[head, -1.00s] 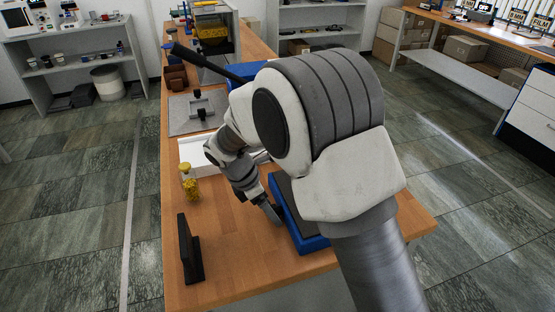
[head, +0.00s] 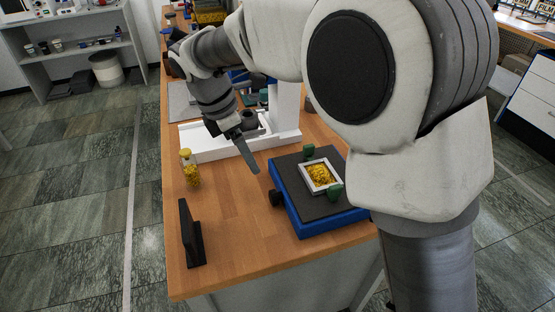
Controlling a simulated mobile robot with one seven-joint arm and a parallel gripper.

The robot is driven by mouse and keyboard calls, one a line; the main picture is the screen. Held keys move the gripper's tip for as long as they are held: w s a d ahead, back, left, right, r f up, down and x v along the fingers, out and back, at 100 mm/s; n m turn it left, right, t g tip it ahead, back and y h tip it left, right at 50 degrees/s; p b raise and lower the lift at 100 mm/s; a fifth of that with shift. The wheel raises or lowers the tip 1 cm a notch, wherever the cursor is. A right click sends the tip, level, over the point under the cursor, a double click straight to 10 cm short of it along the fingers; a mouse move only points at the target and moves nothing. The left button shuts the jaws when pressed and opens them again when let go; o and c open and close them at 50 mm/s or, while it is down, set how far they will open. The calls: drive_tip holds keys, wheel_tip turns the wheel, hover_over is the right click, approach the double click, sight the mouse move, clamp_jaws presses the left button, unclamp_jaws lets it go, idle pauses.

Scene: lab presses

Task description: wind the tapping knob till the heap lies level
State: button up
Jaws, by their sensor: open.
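A blue device (head: 334,219) with a dark grey top stands on the wooden bench. A black knob (head: 277,198) sticks out of its left side; I take this as the tapping knob. On its top a pale square frame (head: 307,172) holds the yellow granular heap (head: 321,175). Whether its surface is level is too small to tell. Green blocks stand at the frame's far side (head: 309,151) and near side (head: 335,192). My gripper (head: 250,160) is open and empty, pointing down, left of the device and behind the knob, apart from both.
A bottle of yellow grains (head: 191,172) stands at the bench's left edge. A black upright plate (head: 190,236) stands at the front left. A white press (head: 286,108) is behind my gripper. The bench front between plate and device is clear.

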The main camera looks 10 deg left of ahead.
drive_tip(key=s+d+y+b, duration=0.1)
drive_tip(key=d+y+b, duration=0.3)
drive_tip(key=d, duration=0.3)
drive_tip(key=shift+r+t+b, duration=0.3)
drive_tip(key=shift+t+b, duration=0.1)
drive_tip(key=shift+b, duration=0.45)
drive_tip(key=shift+c, duration=1.2)
drive_tip(key=shift+w+a+r+p, duration=0.1)
drive_tip(key=shift+a+r+p, duration=0.15)
drive_tip(key=shift+p, duration=0.1)
drive_tip(key=shift+c, duration=0.4)
drive_tip(key=g+h+p, duration=0.2)
drive_tip(key=p, duration=0.3)
hover_over(270, 193)
drive_tip(key=s+a, duration=0.1)
drive_tip(key=a, duration=0.1)
drive_tip(key=w+a+f+h+p, duration=0.1)
drive_tip(key=a+f+h+p, duration=0.1)
drive_tip(key=a+h+p, duration=0.35)
drive_tip(key=shift+n+g+y, duration=0.3)
drive_tip(key=shift+y, duration=0.15)
drive_tip(key=b+x, duration=0.2)
drive_tip(key=x, duration=1.5)
drive_tip(key=shift+a+f, duration=0.15)
drive_tip(key=shift+f, duration=0.05)
